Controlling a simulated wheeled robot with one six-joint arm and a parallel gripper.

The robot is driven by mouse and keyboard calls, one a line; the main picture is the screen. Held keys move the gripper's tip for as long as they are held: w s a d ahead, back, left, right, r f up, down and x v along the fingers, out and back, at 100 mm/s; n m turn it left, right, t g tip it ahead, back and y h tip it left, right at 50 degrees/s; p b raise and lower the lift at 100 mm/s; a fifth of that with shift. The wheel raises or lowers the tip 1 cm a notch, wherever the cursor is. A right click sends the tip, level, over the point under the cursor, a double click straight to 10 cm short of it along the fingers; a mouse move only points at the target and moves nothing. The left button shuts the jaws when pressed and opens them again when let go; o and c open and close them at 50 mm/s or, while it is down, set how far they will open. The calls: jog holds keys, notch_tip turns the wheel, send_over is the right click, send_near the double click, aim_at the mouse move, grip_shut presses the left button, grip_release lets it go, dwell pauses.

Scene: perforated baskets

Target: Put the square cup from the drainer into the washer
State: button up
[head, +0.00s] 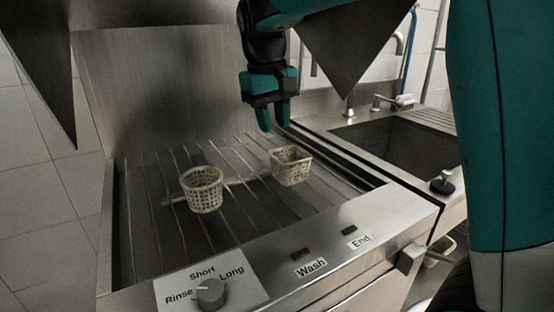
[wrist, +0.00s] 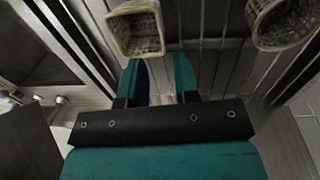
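The square cup, a small cream perforated basket (head: 290,172), stands upright on the wire rack (head: 150,215) of the machine with the control panel. My gripper (head: 274,125) hangs above and behind it, fingers pointing down, apart from it. In the wrist view the square cup (wrist: 137,50) lies just beyond the fingertips, slightly left of the gap between them. My gripper (wrist: 158,65) is open and empty. The washer, the stainless machine with a front panel (head: 350,265), carries a dial and the labels "Wash" and "End".
A round perforated basket (head: 201,190) stands on the same rack, left of the square one; it also shows in the wrist view (wrist: 272,45). A sink (head: 400,148) with a tap lies to the right. Slanted metal panels hang above the rack. Free rack lies around both baskets.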

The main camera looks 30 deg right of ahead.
jog(key=s+a+f+n+y, duration=0.2)
jog(key=s+a, duration=0.2)
jog(key=s, duration=0.4)
jog(key=s+a+f+n+y, duration=0.1)
jog(key=s+a+f+n, duration=0.1)
jog(key=s, duration=0.6)
jog(key=s+a+f+n+y, duration=0.2)
jog(key=s+a+f+n, duration=0.1)
jog(key=s+a, duration=0.3)
jog(key=shift+s+a+f+y, duration=0.1)
jog(key=shift+s+y, duration=0.05)
jog(key=shift+s, duration=0.35)
jog(key=shift+s+a+f+y, duration=0.1)
jog(key=shift+s+y, duration=0.05)
jog(key=shift+s, duration=0.45)
